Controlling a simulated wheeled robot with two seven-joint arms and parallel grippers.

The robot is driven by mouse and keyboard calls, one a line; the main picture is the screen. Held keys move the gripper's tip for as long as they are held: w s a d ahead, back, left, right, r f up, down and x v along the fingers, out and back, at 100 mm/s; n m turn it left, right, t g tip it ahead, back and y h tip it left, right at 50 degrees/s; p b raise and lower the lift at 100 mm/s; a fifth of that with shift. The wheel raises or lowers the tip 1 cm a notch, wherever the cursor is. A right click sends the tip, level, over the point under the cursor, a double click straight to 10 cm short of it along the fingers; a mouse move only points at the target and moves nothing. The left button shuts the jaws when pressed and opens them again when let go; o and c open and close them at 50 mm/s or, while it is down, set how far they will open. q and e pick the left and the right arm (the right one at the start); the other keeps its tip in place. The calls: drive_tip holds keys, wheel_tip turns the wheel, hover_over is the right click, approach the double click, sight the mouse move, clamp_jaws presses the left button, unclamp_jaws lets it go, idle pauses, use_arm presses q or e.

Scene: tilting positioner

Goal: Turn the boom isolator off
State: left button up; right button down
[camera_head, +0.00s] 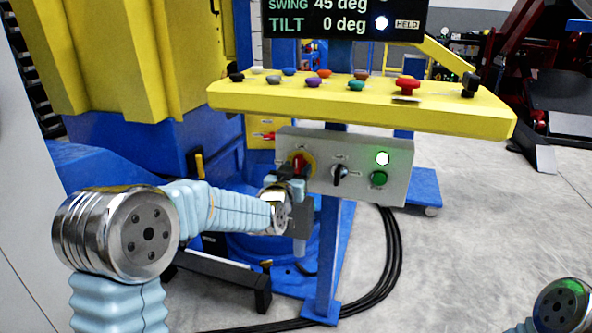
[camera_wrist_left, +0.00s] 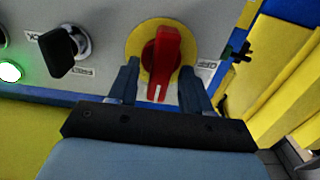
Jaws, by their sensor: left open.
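The boom isolator is a red rotary handle (camera_head: 299,161) on a yellow disc, at the left of a grey panel (camera_head: 320,188). In the left wrist view the red handle (camera_wrist_left: 164,58) has a white mark at its lower end, and an OFF label (camera_wrist_left: 206,66) sits right of the disc. My left gripper (camera_head: 290,184) is at the isolator, partly hiding it in the head view. In the left wrist view its fingers (camera_wrist_left: 160,80) are open, one on each side of the handle's lower end. I cannot tell whether they touch it. My right gripper is out of view.
A black selector (camera_head: 340,173), a lit green lamp (camera_head: 382,158) and a green button (camera_head: 378,178) share the panel. A yellow console (camera_head: 450,112) with several coloured knobs overhangs it. A display (camera_head: 335,18) reads swing 45, tilt 0, HELD. Black cables (camera_head: 390,250) curve across the floor.

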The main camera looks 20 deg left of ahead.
use_arm(q)
clamp_jaws()
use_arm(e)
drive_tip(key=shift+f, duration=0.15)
use_arm(q)
drive_tip(key=shift+f+n+b, duration=0.1)
drive_tip(key=shift+n+b, duration=0.2)
drive_tip(key=shift+b, duration=0.3)
drive_tip(key=shift+a+f+n+b, duration=0.1)
drive_tip(key=shift+a+n+b, duration=0.05)
drive_tip(key=shift+n+b, duration=2.65)
drive_tip(key=shift+a+f+n+b, duration=0.1)
drive_tip(key=shift+a+n+b, duration=0.1)
drive_tip(key=shift+n+b, duration=2.55)
drive_tip(key=shift+a+n+b, duration=0.15)
drive_tip(key=shift+n+b, duration=2.25)
drive_tip(key=shift+n, duration=0.75)
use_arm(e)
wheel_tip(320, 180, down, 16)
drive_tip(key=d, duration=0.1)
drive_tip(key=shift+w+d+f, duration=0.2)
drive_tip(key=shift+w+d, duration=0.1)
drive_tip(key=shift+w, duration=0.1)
